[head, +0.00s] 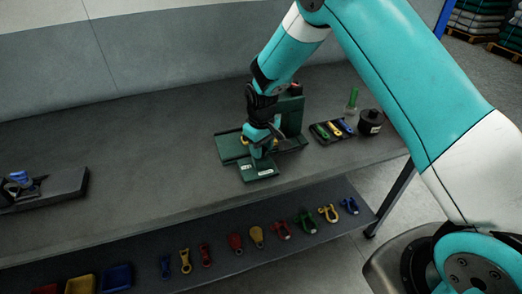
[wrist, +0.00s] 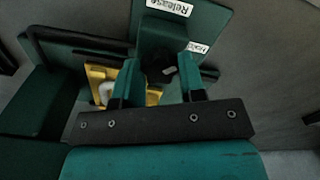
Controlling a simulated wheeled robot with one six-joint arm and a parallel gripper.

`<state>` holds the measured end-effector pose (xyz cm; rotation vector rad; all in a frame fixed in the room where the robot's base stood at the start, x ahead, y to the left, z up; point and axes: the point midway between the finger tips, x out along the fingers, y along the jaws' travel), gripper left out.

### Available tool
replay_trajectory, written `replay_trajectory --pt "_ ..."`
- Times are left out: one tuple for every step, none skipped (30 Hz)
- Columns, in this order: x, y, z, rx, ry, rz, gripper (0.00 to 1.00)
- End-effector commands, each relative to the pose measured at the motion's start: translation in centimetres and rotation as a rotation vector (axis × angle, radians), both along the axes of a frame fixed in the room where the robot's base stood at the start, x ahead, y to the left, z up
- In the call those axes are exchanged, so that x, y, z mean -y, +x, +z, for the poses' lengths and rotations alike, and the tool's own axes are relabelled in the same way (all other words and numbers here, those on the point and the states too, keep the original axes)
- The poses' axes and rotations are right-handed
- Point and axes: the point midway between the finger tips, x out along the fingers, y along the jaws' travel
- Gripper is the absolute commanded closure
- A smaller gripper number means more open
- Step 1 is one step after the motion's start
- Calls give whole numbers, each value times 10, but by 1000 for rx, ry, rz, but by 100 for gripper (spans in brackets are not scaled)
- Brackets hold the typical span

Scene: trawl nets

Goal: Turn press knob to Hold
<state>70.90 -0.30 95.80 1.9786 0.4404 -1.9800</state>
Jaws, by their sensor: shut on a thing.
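The green press (head: 232,146) stands on the grey bench, with a flat plate (head: 258,175) at its front. That plate bears two white labels; in the wrist view one reads "Release" (wrist: 169,8), and a smaller tilted one (wrist: 198,47) is hard to read. My gripper (head: 262,152) reaches down over the plate. In the wrist view my gripper (wrist: 158,62) has its two fingers on either side of the dark press knob (wrist: 166,73), shut on it. The knob's pointing direction is not clear. In the head view my gripper hides the knob.
A yellow part (wrist: 98,75) sits in the press beside my fingers. Right of the press are a tray of coloured tools (head: 333,131), a black pot (head: 370,122) and a green-topped bottle (head: 352,100). Coloured shackles (head: 281,230) line the lower shelf.

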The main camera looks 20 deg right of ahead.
Motion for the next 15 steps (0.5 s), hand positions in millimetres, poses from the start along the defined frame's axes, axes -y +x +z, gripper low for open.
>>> replay_trajectory --pt "0 1 -1 2 0 -43 86" --pt "0 1 -1 2 0 -71 86" --pt "0 1 -1 2 0 -109 86" --pt "0 1 -1 2 0 -138 86" --pt "0 1 0 3 0 -166 86" --pt "0 1 0 3 0 -204 86" --pt "0 1 0 3 0 -233 86" --pt "0 1 0 3 0 -261 86" --pt "0 1 0 4 1 -299 86" --pt "0 1 0 4 1 -327 86" --pt "0 1 0 4 1 -356 86" --pt "0 1 0 4 0 -393 86" --pt "0 1 0 4 0 -421 86" --pt "0 1 0 4 1 -448 86" --pt "0 1 0 4 1 -483 86"
